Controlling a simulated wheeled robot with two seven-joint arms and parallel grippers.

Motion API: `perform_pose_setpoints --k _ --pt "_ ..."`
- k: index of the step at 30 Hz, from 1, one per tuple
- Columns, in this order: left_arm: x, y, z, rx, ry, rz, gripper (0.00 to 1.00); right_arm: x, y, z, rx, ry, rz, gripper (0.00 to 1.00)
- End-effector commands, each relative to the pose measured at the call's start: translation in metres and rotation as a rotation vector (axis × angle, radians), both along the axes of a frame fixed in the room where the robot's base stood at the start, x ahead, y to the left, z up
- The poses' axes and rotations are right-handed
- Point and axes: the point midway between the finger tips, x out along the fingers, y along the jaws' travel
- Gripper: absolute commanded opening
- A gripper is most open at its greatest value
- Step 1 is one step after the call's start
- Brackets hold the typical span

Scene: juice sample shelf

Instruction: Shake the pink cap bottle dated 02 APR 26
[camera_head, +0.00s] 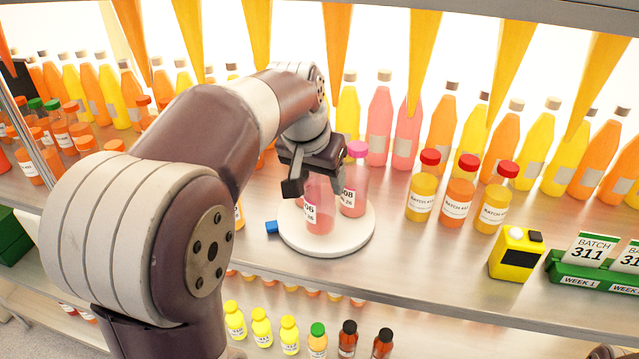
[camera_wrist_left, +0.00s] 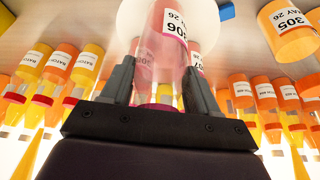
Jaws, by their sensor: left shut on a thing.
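My left gripper (camera_head: 312,180) is shut on a pink bottle (camera_head: 320,213), gripping its upper part from above. In the left wrist view, the bottle (camera_wrist_left: 160,50) stands between the fingers (camera_wrist_left: 157,78), with a bit of pink cap near the palm. Its label seems to read 306 and a date ending in "AY 26", partly cut off. A second pink bottle with a pink cap (camera_head: 357,150) stands right behind it, its label ending in "08" and "26". Both are at a round white disc (camera_head: 352,238). I cannot tell whether the held bottle touches the disc.
A small blue block (camera_head: 271,227) sits at the disc's left edge. Red-capped bottles (camera_head: 459,190) stand to the right, near a yellow device (camera_head: 513,254) and a green card holder (camera_head: 590,277). Tall bottles line the back. The shelf front between disc and device is clear.

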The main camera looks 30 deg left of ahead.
Motion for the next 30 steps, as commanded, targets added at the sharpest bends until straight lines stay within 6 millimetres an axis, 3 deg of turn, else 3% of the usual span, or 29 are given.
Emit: perform_pose_setpoints --k 1,9,15,26,30 --pt "-0.001 -0.008 0.018 0.001 -0.004 -0.004 0.19 0.001 0.0 0.017 0.0 -0.002 0.0 0.43" --pt "-0.011 -0.071 0.057 0.002 -0.005 -0.008 0.19 0.0 0.0 0.053 0.0 -0.001 0.0 0.43" --pt "-0.016 -0.106 0.074 0.001 -0.003 -0.004 0.19 0.0 0.0 0.073 0.0 -0.001 0.0 0.43" --pt "-0.018 -0.116 0.116 0.0 -0.005 0.001 0.19 0.0 0.0 0.115 0.0 -0.001 0.0 0.43" --pt "-0.018 -0.115 0.117 0.0 -0.004 0.0 0.19 0.0 0.0 0.116 0.0 -0.001 0.0 0.43"
